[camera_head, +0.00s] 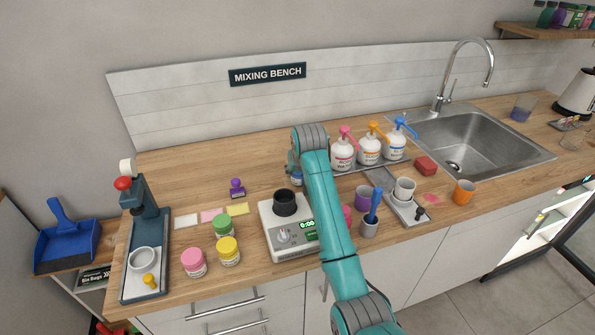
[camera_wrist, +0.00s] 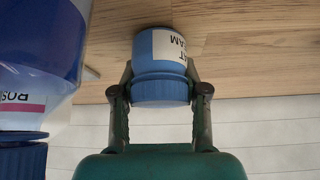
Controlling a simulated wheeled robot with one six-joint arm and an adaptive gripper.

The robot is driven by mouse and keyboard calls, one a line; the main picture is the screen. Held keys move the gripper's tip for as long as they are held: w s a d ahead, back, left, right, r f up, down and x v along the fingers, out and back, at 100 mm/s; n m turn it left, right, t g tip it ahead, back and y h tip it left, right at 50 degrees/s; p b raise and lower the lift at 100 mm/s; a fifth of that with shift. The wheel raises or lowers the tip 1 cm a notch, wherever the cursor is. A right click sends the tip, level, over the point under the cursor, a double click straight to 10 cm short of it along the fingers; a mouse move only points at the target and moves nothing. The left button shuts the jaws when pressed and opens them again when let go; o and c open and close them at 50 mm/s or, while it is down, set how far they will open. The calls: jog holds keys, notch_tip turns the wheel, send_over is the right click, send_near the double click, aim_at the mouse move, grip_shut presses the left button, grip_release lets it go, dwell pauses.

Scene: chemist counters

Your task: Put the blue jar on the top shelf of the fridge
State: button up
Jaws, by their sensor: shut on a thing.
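The blue jar (camera_wrist: 165,80) has a ribbed blue lid and a white label, and it fills the space between my fingers in the wrist view. My gripper (camera_wrist: 160,90) is shut on it around the lid. The wrist view is upside down, and the jar's base is against or just above the wooden counter; I cannot tell which. In the head view the jar (camera_head: 297,179) shows only as a small blue patch, with my arm hiding most of it and the gripper. The fridge (camera_head: 540,225) appears to be the lit white opening under the counter at the right; its shelves are barely visible.
A large blue-and-clear container (camera_wrist: 35,70) is close on the left in the wrist view. A scale (camera_head: 284,232) with a black cup stands beside my arm. Pump bottles (camera_head: 369,150), cups and a sink (camera_head: 470,145) are to the right; jars (camera_head: 228,251) are at the left.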

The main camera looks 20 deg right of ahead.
jog(key=shift+f, duration=0.15)
jog(key=o, duration=1.1)
jog(key=shift+o, duration=0.2)
